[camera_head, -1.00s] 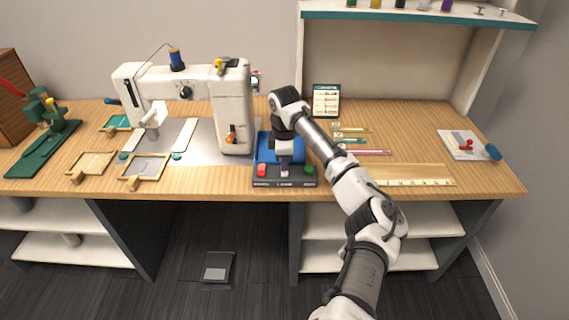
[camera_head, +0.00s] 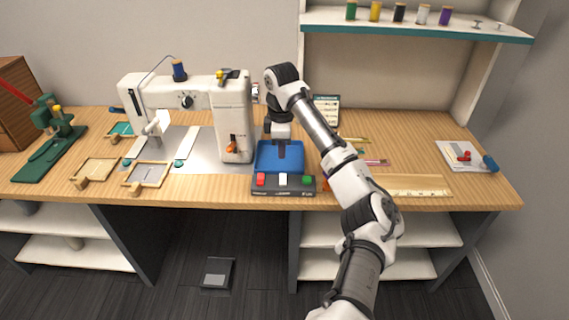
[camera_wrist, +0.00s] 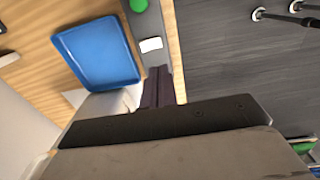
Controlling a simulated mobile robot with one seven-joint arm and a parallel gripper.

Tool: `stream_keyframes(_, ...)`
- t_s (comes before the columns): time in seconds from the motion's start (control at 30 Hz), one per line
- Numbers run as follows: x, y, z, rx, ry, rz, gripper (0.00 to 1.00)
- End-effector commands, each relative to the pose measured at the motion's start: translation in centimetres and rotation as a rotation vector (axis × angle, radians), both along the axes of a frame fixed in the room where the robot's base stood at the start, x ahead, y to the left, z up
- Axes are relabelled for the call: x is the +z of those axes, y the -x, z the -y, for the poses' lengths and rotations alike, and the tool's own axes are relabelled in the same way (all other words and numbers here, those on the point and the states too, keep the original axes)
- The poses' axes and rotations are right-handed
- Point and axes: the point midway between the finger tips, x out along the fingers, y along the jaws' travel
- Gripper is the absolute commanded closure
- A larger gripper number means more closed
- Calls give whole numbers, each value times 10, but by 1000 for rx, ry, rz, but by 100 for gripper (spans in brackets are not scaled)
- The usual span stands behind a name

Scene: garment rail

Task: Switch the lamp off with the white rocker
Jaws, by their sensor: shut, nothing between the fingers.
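The white rocker (camera_head: 283,180) sits in the middle of a dark switch strip (camera_head: 283,190) at the table's front edge, between a red rocker (camera_head: 261,180) and a green one (camera_head: 307,181). In the wrist view the white rocker (camera_wrist: 151,45) is uncovered, with the green rocker (camera_wrist: 138,5) beyond it. My gripper (camera_head: 282,153) is shut and empty, above the blue tray behind the strip. Its dark fingers (camera_wrist: 158,88) appear near the white rocker in the wrist view, apart from it. I cannot make out the lamp or whether it is lit.
The blue tray (camera_head: 275,166) lies directly behind the strip. A white sewing machine (camera_head: 233,125) stands close on the left. A ruler (camera_head: 415,185) and a small card stand (camera_head: 327,108) are to the right. A shelf (camera_head: 420,25) overhangs the back right.

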Motion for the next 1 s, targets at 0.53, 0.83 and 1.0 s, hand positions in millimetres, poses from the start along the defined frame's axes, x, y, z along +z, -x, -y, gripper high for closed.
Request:
stream_keyframes(0.53,38,6,1,-2,1,0,100)
stream_keyframes(0.83,34,2,-28,19,-32,56,100)
stream_keyframes(1.0,34,-5,-136,82,-192,273,100)
